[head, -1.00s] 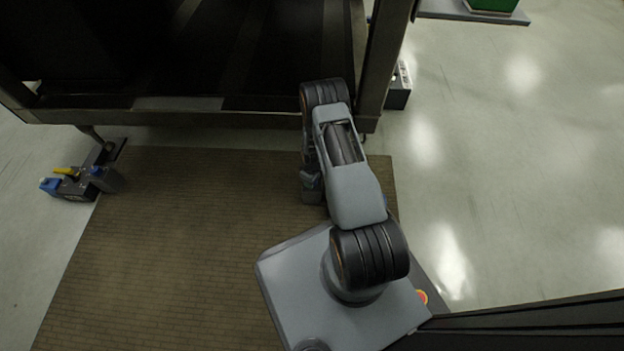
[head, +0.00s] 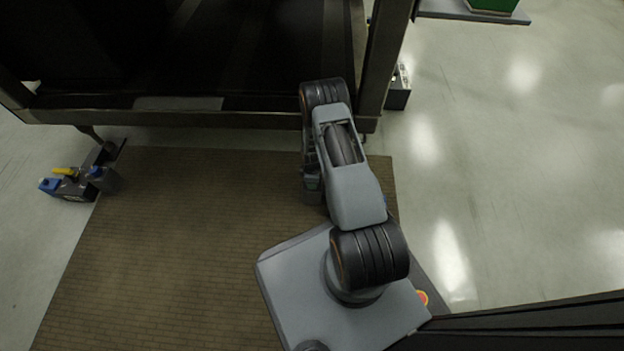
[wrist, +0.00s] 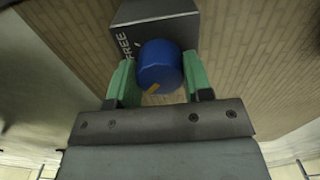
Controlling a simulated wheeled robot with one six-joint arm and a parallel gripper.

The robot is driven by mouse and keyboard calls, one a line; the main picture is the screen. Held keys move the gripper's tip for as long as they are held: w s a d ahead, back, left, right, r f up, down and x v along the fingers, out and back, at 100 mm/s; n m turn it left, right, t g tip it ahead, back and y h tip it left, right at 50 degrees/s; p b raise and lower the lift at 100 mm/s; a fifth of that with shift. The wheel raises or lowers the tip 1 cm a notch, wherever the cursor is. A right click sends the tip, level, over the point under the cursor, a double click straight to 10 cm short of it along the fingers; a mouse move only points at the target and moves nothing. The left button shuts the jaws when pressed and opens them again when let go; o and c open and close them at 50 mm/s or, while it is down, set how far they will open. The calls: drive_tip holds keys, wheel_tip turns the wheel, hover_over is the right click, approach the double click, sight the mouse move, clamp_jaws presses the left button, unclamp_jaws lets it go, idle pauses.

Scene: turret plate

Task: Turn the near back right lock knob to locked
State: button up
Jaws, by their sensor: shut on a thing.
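In the wrist view a round blue knob (wrist: 162,62) with a yellow mark on its lower edge stands out from a dark grey block (wrist: 152,26). The block carries the word FREE on its face, left of the knob. My gripper (wrist: 159,72) has its two green fingers on either side of the knob and is shut on it. Which setting the yellow mark points to I cannot tell.
A dark frame (head: 215,117) spans the back over a brown mat (head: 200,230). At left, another unit (head: 72,190) with blue and yellow parts stands by a frame leg. A dark box (head: 398,92) is on the pale floor right of the frame post. The mat's left part is clear.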

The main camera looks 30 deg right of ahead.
idle(0.3)
drive_tip(key=o, duration=0.9)
drive_tip(key=shift+o, duration=0.2)
wheel_tip(320, 180, up, 14)
drive_tip(key=p, duration=0.6)
